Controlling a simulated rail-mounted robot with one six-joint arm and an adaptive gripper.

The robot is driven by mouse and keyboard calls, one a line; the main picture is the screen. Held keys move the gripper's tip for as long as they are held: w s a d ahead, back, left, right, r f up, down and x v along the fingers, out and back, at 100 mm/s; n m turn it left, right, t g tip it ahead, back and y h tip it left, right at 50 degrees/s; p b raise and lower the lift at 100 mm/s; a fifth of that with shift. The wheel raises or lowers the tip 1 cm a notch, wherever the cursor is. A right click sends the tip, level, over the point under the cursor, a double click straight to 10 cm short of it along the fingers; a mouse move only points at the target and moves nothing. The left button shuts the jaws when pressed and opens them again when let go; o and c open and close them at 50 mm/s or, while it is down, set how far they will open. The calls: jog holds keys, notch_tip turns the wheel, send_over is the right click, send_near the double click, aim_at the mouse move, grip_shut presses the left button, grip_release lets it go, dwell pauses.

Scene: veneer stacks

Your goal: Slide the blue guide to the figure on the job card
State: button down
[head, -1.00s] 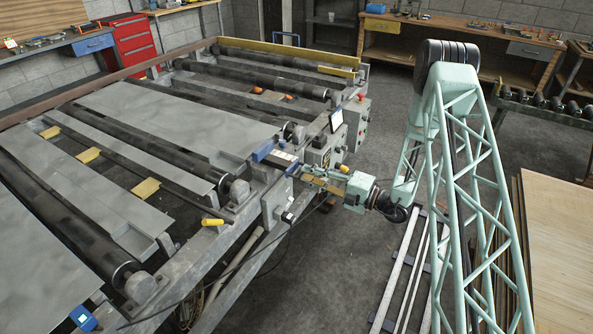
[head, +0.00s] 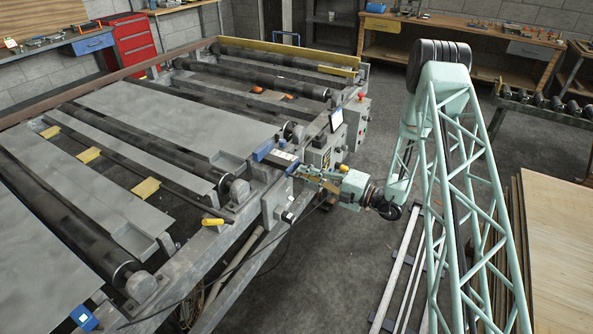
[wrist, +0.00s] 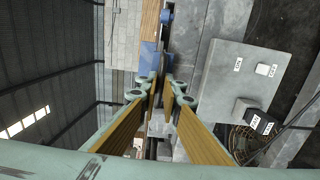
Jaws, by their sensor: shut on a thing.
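The blue guide (head: 263,150) sits on the near side rail of the roller machine, left of my gripper in the head view. In the wrist view the blue guide (wrist: 149,56) is just beyond the fingertips. My gripper (head: 297,172) reaches in from the right, its pale green body level with the rail. In the wrist view its tan-padded fingers (wrist: 161,88) close in on a blue part of the guide, and the tips hide the exact contact. A small white panel (head: 336,119) stands on the rail; I cannot tell whether it is the job card.
A grey control box (head: 357,122) with a red knob stands farther along the rail. A yellow handle (head: 213,222) sticks out nearer the camera. A grey plate with small labels (wrist: 240,75) lies right of my fingers in the wrist view. Veneer sheets (head: 560,230) are stacked at right.

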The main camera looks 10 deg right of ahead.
jog(key=shift+w+a, duration=0.15)
jog(key=shift+a, duration=0.05)
jog(key=shift+x, duration=1.15)
jog(key=c, duration=2.8)
grip_release()
jog(key=shift+d, duration=0.1)
jog(key=shift+p+v, duration=0.65)
jog(key=shift+v, duration=2.75)
